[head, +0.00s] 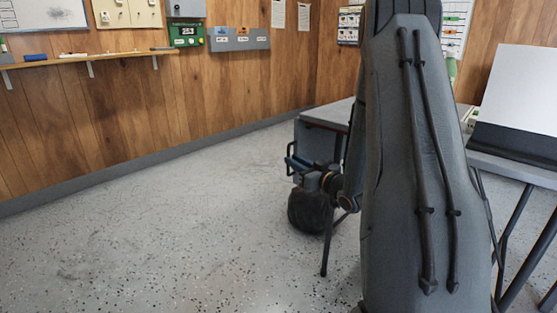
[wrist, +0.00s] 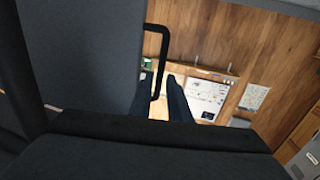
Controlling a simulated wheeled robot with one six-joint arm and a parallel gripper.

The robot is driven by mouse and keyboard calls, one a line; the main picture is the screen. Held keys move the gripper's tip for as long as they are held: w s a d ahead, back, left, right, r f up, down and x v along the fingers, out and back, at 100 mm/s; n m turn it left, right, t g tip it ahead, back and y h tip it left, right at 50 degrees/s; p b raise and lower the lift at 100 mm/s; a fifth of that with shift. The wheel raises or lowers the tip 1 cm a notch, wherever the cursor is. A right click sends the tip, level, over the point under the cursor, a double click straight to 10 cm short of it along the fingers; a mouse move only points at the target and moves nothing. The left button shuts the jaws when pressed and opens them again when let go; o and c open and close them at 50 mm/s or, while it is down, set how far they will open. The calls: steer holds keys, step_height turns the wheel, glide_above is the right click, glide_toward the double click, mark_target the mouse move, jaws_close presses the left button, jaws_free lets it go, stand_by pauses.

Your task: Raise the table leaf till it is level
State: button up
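The grey table leaf (head: 317,141) hangs steeply down from the edge of the table top (head: 335,113) in the head view, partly hidden by my arm. It fills the upper left of the wrist view as a plain grey panel (wrist: 85,50). A black bar handle (wrist: 162,60) stands out from its edge, and it also shows in the head view (head: 289,158). My gripper (wrist: 160,92) is at the handle, its two dark blue fingers apart. The bar's end lies between them, with a gap at the right finger. Contact at the left finger is unclear.
My arm blocks much of the head view's right side. A second table (head: 515,168) with a tilted white panel (head: 515,90) stands at the right. A wall shelf (head: 90,60) runs along the left wall. The speckled floor (head: 170,220) at left is clear.

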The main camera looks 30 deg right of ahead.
steer(key=w+a+b, duration=0.1)
steer(key=w+b, duration=0.1)
steer(key=w, duration=0.5)
steer(key=shift+w, duration=0.3)
jaws_close()
